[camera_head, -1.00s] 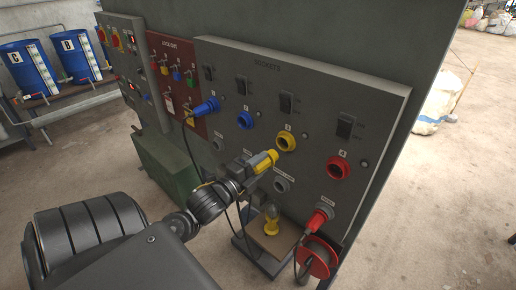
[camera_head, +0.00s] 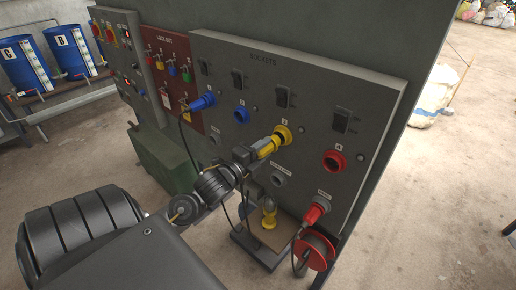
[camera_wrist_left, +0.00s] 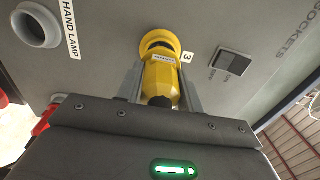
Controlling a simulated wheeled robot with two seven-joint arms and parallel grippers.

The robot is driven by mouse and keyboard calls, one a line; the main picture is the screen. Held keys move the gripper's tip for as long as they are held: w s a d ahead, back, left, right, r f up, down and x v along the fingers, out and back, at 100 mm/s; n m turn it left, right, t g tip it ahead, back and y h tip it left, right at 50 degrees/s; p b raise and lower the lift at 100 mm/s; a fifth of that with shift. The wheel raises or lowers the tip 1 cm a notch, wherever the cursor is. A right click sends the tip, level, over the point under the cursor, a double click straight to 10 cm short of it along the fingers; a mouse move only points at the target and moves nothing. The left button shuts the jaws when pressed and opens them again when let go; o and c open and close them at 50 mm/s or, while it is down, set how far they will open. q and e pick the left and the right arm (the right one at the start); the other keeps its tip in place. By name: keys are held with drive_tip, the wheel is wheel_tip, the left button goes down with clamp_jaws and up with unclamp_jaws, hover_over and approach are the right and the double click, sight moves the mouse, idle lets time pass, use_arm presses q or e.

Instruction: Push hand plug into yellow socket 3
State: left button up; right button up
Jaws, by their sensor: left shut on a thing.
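The yellow hand plug (camera_head: 267,147) is held in my left gripper (camera_head: 257,152), which is shut on it in front of the grey socket panel. The plug's front end meets the yellow socket 3 (camera_head: 282,135) in the head view. In the left wrist view the plug (camera_wrist_left: 161,82) lies between the two fingers and points at the yellow socket (camera_wrist_left: 159,42), with its tip at the socket's mouth. How deep it sits inside I cannot tell. The "3" label (camera_wrist_left: 188,56) is beside the socket. My right gripper is not in view.
Blue socket 2 (camera_head: 240,114) and red socket 4 (camera_head: 334,160) flank socket 3. A grey hand lamp socket (camera_head: 278,180) is below it. A red plug (camera_head: 315,211), a cable reel (camera_head: 314,252) and a yellow lamp (camera_head: 269,213) on a stand are lower down.

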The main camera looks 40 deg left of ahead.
use_arm(q)
drive_tip(key=shift+w, duration=1.1)
idle(1.1)
idle(0.4)
drive_tip(key=shift+w, duration=0.1)
idle(0.4)
drive_tip(key=shift+w, duration=0.25)
drive_tip(key=o, duration=1.3)
drive_tip(key=shift+o, duration=0.2)
